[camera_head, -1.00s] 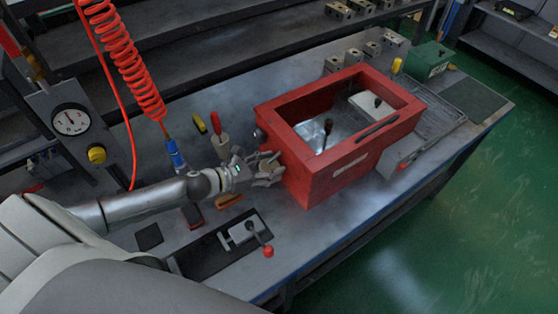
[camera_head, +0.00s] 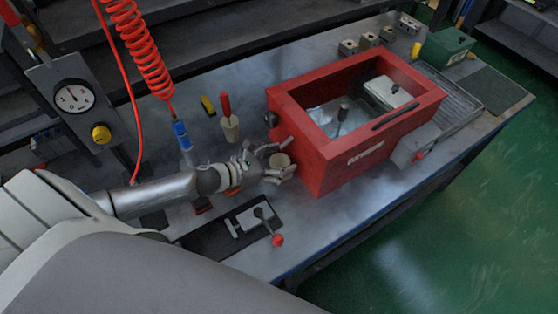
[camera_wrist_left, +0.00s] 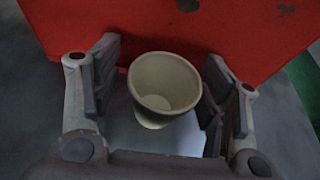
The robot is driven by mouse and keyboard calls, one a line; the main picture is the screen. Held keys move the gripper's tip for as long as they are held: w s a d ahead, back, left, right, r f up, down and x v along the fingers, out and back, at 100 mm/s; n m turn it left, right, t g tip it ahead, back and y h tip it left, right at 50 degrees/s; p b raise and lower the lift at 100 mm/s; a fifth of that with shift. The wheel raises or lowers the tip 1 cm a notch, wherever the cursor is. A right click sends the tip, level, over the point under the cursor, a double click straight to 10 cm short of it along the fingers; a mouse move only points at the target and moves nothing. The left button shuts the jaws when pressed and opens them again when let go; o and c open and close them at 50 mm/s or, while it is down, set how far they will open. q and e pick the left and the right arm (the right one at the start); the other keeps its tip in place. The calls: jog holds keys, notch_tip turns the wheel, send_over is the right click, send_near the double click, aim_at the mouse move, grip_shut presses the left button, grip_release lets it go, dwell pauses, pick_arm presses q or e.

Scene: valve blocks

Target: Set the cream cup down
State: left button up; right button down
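The cream cup (camera_head: 281,162) stands upright on the grey bench, close beside the front left corner of the red box (camera_head: 345,160). In the left wrist view the cup (camera_wrist_left: 163,88) shows its round open mouth and empty inside. My left gripper (camera_head: 283,157) is around the cup, with one finger on each side. In the left wrist view a gap shows between the left finger pad and the cup; the right pad is close to the rim. The fingers look spread. My right gripper is not in view.
The red box stands right against the gripper's far side. A red-handled tool (camera_head: 226,106) stands in a pale base behind the gripper. A clamp with a red knob (camera_head: 277,240) lies nearer. A blue-ended coiled red hose (camera_head: 180,135) hangs at left.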

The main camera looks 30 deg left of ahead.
pick_arm(q)
jog(key=shift+d+r, duration=0.1)
jog(key=shift+r, duration=0.05)
jog(key=shift+r+p, duration=0.35)
jog(key=shift+s+a+b, duration=0.2)
jog(key=shift+s+a, duration=0.1)
jog(key=shift+s, duration=0.2)
jog(key=shift+s+a+b, duration=0.2)
jog(key=shift+s+a, duration=0.1)
jog(key=shift+s, duration=0.2)
jog(key=b+v, duration=0.1)
jog(key=v, duration=0.7)
jog(key=shift+s+a+r, duration=0.1)
jog(key=shift+s+r, duration=0.05)
jog(key=shift+r, duration=0.15)
jog(key=shift+s+a+r, duration=0.25)
jog(key=shift+s+a, duration=0.1)
jog(key=shift+s, duration=0.15)
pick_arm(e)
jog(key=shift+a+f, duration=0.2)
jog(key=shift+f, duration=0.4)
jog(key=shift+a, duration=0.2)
